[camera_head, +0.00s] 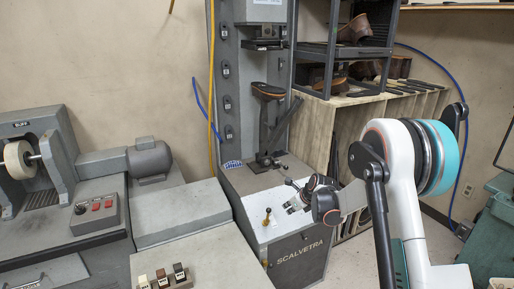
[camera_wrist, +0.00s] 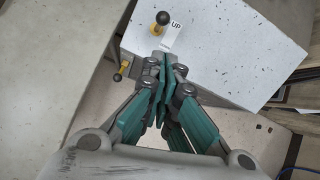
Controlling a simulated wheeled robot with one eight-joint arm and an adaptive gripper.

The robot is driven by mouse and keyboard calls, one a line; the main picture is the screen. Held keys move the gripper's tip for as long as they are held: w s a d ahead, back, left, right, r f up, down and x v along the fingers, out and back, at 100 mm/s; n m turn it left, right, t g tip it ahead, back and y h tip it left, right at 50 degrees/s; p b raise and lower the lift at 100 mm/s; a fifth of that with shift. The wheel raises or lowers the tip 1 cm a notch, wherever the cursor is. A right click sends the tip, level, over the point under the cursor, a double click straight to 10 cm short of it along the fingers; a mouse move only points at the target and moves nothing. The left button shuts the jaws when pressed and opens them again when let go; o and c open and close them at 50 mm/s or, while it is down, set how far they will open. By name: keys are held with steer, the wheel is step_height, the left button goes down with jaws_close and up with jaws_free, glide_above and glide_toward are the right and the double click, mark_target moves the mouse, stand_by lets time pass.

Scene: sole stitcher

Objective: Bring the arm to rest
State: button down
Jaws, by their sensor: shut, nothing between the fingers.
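My arm (camera_head: 405,160) reaches from the lower right towards the grey sole stitcher (camera_head: 300,255) marked SCALVETRA. In the wrist view my gripper (camera_wrist: 166,64) has its teal fingers together, with nothing between them. It is in front of the stitcher's pale speckled face (camera_wrist: 225,55). A black-knobbed lever (camera_wrist: 162,18) with a yellow base is just beyond the fingertips, by an UP label (camera_wrist: 174,35). Another black-knobbed lever (camera_wrist: 123,66) is to the left. I cannot tell whether the fingertips touch anything. In the head view the fingers are hard to make out near my dark wrist joint.
A buffing machine (camera_head: 40,150) and grey benches stand at left. A shoe (camera_head: 268,91) sits on the stitcher's post. A shoe rack (camera_head: 345,50) and wooden cubbies (camera_head: 350,115) are behind my arm. A green bin (camera_head: 490,235) is at right. Some floor (camera_head: 350,265) is clear.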

steer(key=s+r+n+h, duration=0.2)
steer(key=s+r+n, duration=1.2)
steer(key=s+r, duration=0.7)
steer(key=s+d+r+n+h, duration=0.1)
steer(key=s+n, duration=1.3)
steer(key=s, duration=1)
steer(key=shift+s+d+n, duration=0.2)
steer(key=shift+d+n, duration=0.05)
steer(key=shift+n, duration=0.05)
